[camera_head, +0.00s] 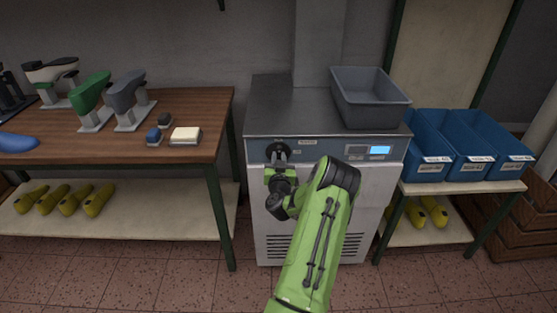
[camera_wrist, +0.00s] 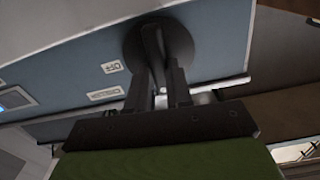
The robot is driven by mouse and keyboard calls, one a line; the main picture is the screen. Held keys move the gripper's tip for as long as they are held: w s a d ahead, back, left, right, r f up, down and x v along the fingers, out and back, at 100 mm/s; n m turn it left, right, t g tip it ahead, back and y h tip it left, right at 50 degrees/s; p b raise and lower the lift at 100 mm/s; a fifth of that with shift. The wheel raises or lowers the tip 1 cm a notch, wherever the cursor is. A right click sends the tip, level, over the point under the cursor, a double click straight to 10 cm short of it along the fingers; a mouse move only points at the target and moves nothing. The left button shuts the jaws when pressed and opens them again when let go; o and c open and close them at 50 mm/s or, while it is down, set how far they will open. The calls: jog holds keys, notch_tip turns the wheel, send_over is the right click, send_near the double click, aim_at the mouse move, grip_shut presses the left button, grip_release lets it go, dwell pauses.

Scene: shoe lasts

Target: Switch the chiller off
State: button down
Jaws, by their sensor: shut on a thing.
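The chiller (camera_head: 322,228) is a grey metal cabinet with a blue-grey control strip across its upper front. A round dark knob (camera_head: 278,151) sits at the left of that strip. A lit cyan display (camera_head: 380,149) is at the right of it. My gripper (camera_head: 279,166) is at the knob, and the arm partly hides the front. In the wrist view the knob (camera_wrist: 158,40) has a raised grip bar, and my two dark fingers are shut on this bar. Small labels (camera_wrist: 112,67) lie beside the knob; I cannot read them surely.
A grey bin (camera_head: 370,98) stands on the chiller's top at the right. A wooden table (camera_head: 60,145) with shoe lasts is at the left. Blue bins (camera_head: 430,172) stand on a shelf at the right. Tiled floor is open in front.

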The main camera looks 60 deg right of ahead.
jog(key=m, duration=0.4)
jog(key=shift+s, duration=0.15)
jog(key=m, duration=0.4)
jog(key=shift+s+d+f+m, duration=0.1)
jog(key=shift+m, duration=0.2)
jog(key=shift+s+f+m+p, duration=0.15)
jog(key=shift+m+p, duration=0.15)
jog(key=shift+m, duration=1.75)
jog(key=shift+f+m+p, duration=0.15)
jog(key=shift+m+p, duration=0.15)
jog(key=shift+m, duration=1.75)
jog(key=c, duration=1)
grip_release()
